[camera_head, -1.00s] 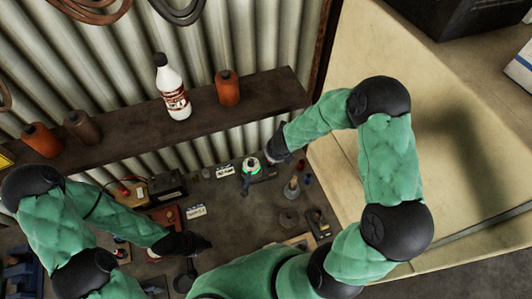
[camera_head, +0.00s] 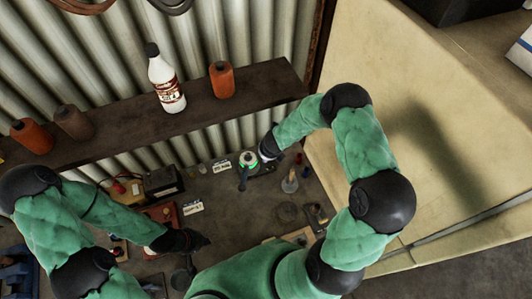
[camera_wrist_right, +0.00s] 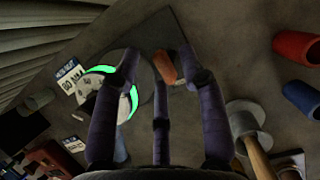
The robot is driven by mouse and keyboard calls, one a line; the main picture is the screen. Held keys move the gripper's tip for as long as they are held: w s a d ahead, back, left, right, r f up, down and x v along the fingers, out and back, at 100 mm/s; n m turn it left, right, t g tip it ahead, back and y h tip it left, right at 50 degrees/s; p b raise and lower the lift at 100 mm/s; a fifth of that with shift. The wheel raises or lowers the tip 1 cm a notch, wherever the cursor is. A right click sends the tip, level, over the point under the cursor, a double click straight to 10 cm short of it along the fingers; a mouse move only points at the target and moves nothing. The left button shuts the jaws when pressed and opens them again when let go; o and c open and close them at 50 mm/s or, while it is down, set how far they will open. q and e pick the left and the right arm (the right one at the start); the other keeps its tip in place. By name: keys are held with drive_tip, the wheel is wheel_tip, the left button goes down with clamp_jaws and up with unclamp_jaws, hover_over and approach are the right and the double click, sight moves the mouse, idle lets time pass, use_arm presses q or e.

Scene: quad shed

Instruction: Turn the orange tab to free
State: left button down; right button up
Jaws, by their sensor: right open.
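The orange tab (camera_wrist_right: 165,66) shows in the right wrist view between my fingers, beside a round white-and-grey device (camera_wrist_right: 104,84) with a lit green ring. The round device also shows in the head view (camera_head: 248,160), on the bench. My right gripper (camera_wrist_right: 158,60) is open, with its fingers spread around the tab's area; I cannot tell whether any finger touches it. One finger covers part of the green ring. In the head view, my right gripper (camera_head: 268,150) is just right of the device. My left gripper (camera_head: 197,241) is low over the bench, its fingers unclear.
A label plate (camera_wrist_right: 68,80) lies beside the device. A grey flanged post with a wooden handle (camera_wrist_right: 244,122) and red (camera_wrist_right: 296,46) and blue (camera_wrist_right: 300,97) cylinders stand to the right. A shelf (camera_head: 200,118) with a white bottle (camera_head: 165,85) is behind.

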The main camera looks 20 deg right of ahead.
clamp_jaws()
